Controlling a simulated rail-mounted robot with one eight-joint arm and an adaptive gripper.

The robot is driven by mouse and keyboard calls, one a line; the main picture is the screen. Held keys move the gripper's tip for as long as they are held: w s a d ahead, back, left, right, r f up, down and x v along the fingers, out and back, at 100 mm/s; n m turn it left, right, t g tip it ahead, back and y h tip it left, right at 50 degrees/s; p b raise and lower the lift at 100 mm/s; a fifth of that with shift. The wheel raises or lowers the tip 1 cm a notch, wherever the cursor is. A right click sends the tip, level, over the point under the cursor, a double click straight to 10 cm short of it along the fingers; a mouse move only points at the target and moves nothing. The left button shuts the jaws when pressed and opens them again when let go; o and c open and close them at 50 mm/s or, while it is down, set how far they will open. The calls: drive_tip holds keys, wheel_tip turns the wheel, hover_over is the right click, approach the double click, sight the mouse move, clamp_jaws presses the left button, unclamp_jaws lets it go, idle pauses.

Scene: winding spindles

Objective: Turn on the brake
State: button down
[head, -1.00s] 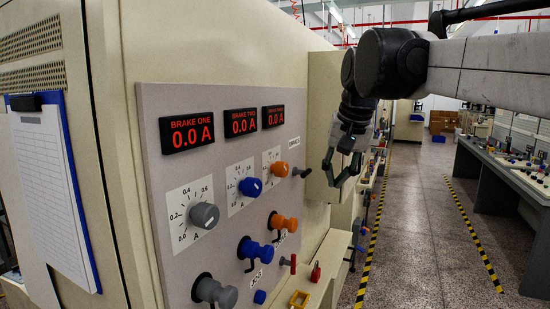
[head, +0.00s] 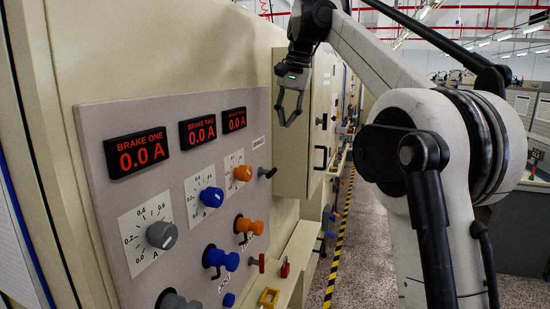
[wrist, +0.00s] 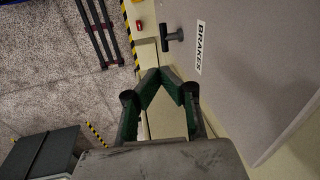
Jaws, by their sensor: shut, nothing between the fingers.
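The brake switch is a small dark T-shaped handle (head: 268,172) at the right edge of the grey control panel (head: 95,120), below a white label (head: 258,143). In the wrist view the label reads BRAKES (wrist: 200,47), with the dark T-handle (wrist: 173,38) beside it. My gripper (head: 288,125) is shut and empty, above and slightly right of the handle in the head view and apart from it. In the wrist view my gripper's fingertips (wrist: 161,72) meet just below the handle in the picture. The displays BRAKE ONE (head: 139,152), BRAKE TWO (head: 197,131) and a third (head: 234,120) read 0.0 A.
Grey (head: 162,235), blue (head: 211,196) and orange (head: 243,173) dial knobs stick out of the panel, with larger knobs below. A small red handle (head: 256,263) and a red padlock-like piece (head: 285,268) sit lower right. A beige cabinet (head: 305,110) stands behind my gripper.

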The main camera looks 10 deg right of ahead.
sight(276, 169)
drive_tip(key=shift+w+d+r+m+p, duration=0.1)
drive_tip(key=shift+w+r+m+p, duration=0.05)
drive_tip(key=shift+w, duration=0.45)
drive_tip(key=shift+w+d+r+m+p, duration=0.1)
drive_tip(key=shift+w+m+p, duration=0.05)
drive_tip(key=shift+w, duration=0.45)
drive_tip(key=shift+f, duration=0.15)
drive_tip(key=f, duration=0.4)
drive_tip(key=w+a+f, duration=0.1)
drive_tip(key=f, duration=0.4)
drive_tip(key=a+f, duration=0.1)
drive_tip(key=f, duration=0.3)
drive_tip(key=shift+w+a+f+p, duration=0.2)
drive_tip(key=shift+f+p, duration=0.05)
drive_tip(key=shift+p, duration=0.05)
drive_tip(key=shift+w+d+g, duration=0.1)
drive_tip(key=shift+d+g, duration=0.1)
drive_tip(key=shift+g, duration=0.2)
